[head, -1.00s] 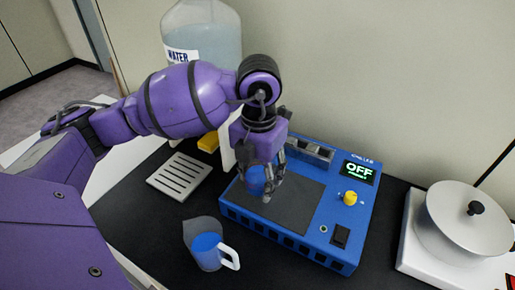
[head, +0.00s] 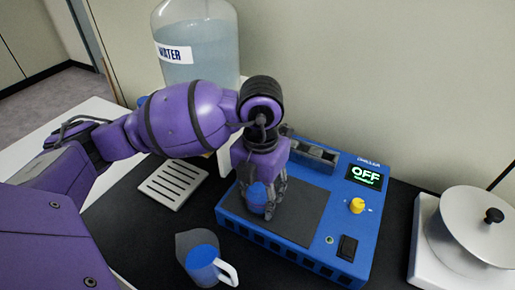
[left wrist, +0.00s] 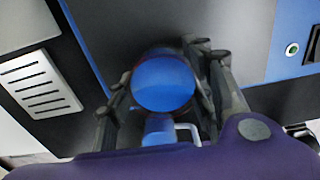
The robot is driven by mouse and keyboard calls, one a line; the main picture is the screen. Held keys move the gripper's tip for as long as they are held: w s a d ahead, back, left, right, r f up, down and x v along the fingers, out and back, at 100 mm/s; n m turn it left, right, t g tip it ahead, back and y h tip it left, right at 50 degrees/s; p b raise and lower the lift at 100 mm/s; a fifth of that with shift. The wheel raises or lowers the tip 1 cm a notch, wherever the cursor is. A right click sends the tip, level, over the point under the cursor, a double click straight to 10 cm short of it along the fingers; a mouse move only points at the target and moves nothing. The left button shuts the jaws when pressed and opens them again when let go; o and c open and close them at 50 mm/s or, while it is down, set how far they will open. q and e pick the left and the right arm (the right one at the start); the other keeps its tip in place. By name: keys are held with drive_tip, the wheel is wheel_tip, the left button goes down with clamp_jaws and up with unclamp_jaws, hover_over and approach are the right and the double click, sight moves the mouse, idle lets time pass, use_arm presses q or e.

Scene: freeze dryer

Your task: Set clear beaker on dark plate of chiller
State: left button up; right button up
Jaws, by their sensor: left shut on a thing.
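The clear beaker with blue contents (head: 257,197) is between the fingers of my left gripper (head: 266,207), which is shut on it. It is over the left part of the dark plate (head: 300,215) on the blue chiller (head: 350,225). Its base looks at or very near the plate; I cannot tell whether it touches. In the left wrist view the beaker (left wrist: 163,84) shows as a round blue top between the fingers (left wrist: 162,98). The fingers hide part of it in the head view. My right gripper is not in view.
A jug with blue contents and a white handle (head: 203,262) stands in front of the chiller's left side. A slotted grey tray (head: 174,182) lies to the left. A water bottle (head: 200,45) stands behind my arm. A white device with a round lid (head: 470,225) is at right. The chiller display (head: 366,175) reads OFF.

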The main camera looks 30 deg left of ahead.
use_arm(q)
drive_tip(key=o, duration=1.6)
drive_tip(key=shift+w+a, duration=0.1)
drive_tip(key=shift+o, duration=0.2)
drive_tip(key=shift+r, duration=0.15)
wheel_tip(320, 180, up, 12)
drive_tip(key=shift+p, duration=0.45)
